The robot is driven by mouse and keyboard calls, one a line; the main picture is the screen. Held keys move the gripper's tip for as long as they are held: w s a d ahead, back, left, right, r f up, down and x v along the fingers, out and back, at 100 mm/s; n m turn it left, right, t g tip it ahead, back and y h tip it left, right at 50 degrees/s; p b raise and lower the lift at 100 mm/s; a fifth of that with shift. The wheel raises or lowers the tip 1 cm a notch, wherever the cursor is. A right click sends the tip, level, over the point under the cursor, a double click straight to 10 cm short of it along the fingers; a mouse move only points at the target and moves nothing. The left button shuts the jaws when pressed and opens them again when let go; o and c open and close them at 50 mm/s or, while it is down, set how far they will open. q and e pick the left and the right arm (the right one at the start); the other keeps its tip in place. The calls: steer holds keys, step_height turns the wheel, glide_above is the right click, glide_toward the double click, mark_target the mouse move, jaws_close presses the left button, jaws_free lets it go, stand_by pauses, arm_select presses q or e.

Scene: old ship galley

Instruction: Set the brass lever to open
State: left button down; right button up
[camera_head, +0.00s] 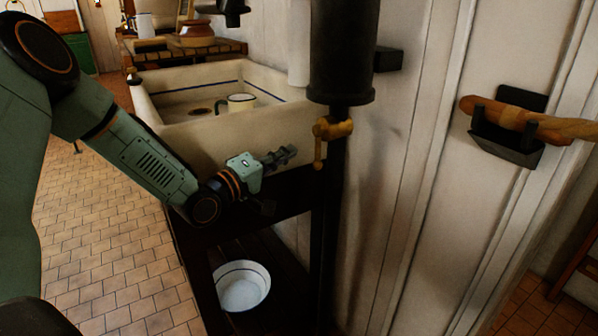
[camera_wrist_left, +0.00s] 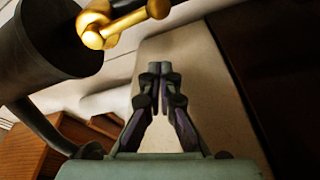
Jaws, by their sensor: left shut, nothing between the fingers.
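The brass lever (camera_head: 318,152) hangs down from a brass valve body (camera_head: 333,128) below a dark cylinder (camera_head: 342,50). In the left wrist view the brass lever (camera_wrist_left: 132,22) shows at the top, left of the fingers, partly cut off by the frame edge. My left gripper (camera_head: 290,154) is just left of the lever in the head view, apart from it. Its fingers (camera_wrist_left: 158,70) are together with nothing between them.
A pale sink (camera_head: 210,132) with a white mug (camera_head: 238,103) stands behind my left gripper. A white basin (camera_head: 242,286) sits on the shelf below. Tiled floor lies open at left.

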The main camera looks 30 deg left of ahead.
mark_target(318, 148)
arm_select(q)
steer(key=d, duration=0.1)
steer(key=d+f+b, duration=0.1)
steer(key=d, duration=0.1)
steer(key=shift+s+d+f, duration=0.15)
steer(key=shift+d, duration=0.15)
steer(key=shift+s+d+f+n, duration=0.15)
steer(key=shift+d+n, duration=0.25)
steer(key=shift+d, duration=0.2)
steer(key=shift+a, duration=0.1)
